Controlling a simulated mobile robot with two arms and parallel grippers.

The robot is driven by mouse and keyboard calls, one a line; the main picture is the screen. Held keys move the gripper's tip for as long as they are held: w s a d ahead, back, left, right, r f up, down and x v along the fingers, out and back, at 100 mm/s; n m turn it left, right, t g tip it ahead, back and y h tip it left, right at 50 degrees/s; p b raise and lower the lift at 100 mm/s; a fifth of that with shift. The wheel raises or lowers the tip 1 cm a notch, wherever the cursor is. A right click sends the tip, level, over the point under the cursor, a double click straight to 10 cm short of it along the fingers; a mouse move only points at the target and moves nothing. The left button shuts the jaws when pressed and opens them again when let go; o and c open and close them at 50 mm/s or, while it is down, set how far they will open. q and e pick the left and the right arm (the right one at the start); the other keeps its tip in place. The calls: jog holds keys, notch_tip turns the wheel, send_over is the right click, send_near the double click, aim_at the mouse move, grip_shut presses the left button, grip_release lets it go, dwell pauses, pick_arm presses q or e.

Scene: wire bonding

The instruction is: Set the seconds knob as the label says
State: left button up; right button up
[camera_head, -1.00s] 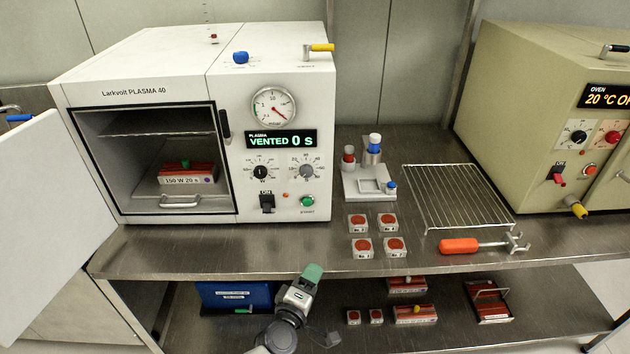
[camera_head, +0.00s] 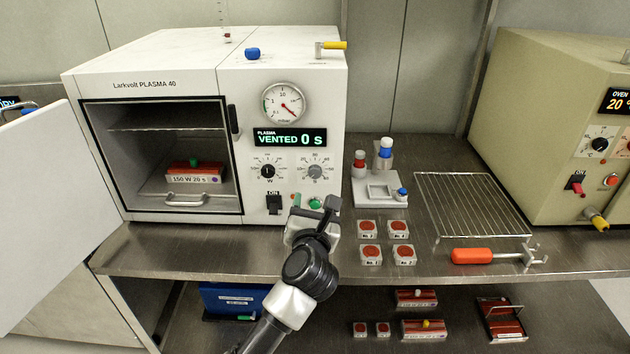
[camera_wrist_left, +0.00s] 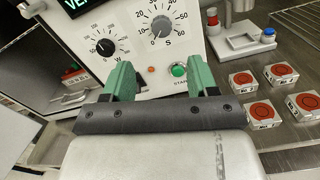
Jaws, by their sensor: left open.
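The grey seconds knob (camera_head: 315,172) is on the right of the plasma machine's front panel; it also shows in the left wrist view (camera_wrist_left: 160,27), marked S. The display (camera_head: 290,138) reads VENTED 0 s. The label (camera_head: 194,179) on the red-topped carrier in the open chamber reads 150 W 20 s. My left gripper (camera_head: 314,206) is open and empty, in front of the panel below the knob. In the left wrist view its green fingers (camera_wrist_left: 162,78) stand apart, short of the knob and not touching it. My right gripper is not in view.
The black watts knob (camera_head: 267,171) is left of the seconds knob. A green start button (camera_wrist_left: 179,71) and a black ON switch (camera_head: 274,203) sit below the knobs. The chamber door (camera_head: 40,220) stands open at left. Several red-dotted blocks (camera_head: 370,254) lie at right.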

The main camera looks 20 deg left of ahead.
aim_at(315, 174)
pick_arm(q)
jog(key=x, duration=0.9)
jog(key=shift+w+d, duration=0.1)
jog(key=shift+w, duration=0.15)
jog(key=shift+w+a, duration=0.2)
jog(key=shift+w, duration=0.45)
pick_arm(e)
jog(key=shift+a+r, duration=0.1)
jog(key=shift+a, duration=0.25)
pick_arm(q)
jog(key=shift+c, duration=0.4)
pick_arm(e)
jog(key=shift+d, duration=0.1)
